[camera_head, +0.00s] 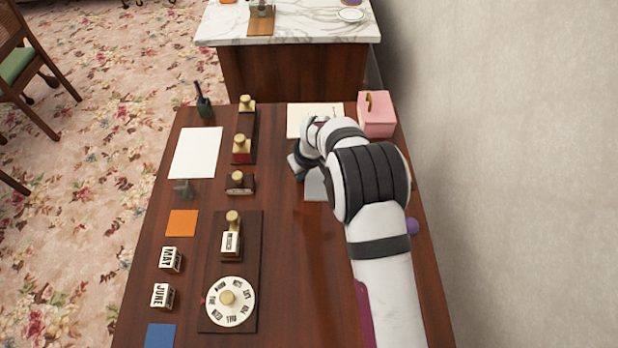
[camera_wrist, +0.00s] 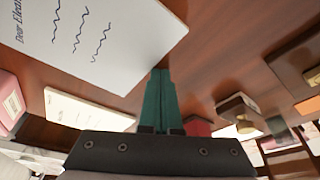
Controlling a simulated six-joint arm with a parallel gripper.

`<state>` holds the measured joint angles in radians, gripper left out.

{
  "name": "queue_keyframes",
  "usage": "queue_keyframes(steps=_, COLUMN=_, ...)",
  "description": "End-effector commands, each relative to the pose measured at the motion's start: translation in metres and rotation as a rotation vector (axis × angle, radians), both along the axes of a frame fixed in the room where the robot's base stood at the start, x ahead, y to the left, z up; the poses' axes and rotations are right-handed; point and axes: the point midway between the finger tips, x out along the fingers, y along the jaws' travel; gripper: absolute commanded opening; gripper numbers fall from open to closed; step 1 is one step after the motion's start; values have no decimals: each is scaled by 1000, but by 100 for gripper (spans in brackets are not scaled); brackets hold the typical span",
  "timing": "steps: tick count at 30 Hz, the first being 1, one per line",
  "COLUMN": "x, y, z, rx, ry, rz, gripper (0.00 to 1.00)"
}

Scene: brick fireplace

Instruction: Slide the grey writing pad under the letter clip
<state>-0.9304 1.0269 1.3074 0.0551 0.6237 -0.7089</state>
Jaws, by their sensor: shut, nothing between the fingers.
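The grey writing pad (camera_head: 315,186) lies on the desk, partly hidden by my arm in the head view. In the wrist view a large pale pad with handwriting, seemingly the same one (camera_wrist: 95,45), fills the upper left. My gripper (camera_head: 299,176) is low over the desk by the pad's left side. Its green fingers (camera_wrist: 160,85) are together and empty in the wrist view, beside the pad's edge; contact is unclear. A pink block (camera_head: 376,115) with a gold piece on top stands at the far right, possibly the letter clip. It also shows in the wrist view (camera_wrist: 8,102).
A cream sheet (camera_head: 305,118) lies left of the pink block. A white sheet (camera_head: 196,152), an orange note (camera_head: 182,222) and a dial (camera_head: 231,302) are farther left. Bare wood (camera_head: 300,270) lies nearer.

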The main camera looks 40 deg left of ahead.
Motion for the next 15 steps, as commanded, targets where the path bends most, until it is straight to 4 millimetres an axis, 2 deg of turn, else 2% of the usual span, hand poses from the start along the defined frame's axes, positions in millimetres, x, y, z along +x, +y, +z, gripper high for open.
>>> queue_keyframes(steps=15, x=16, y=-14, z=0, rx=0, ry=0, rz=-1, gripper=0)
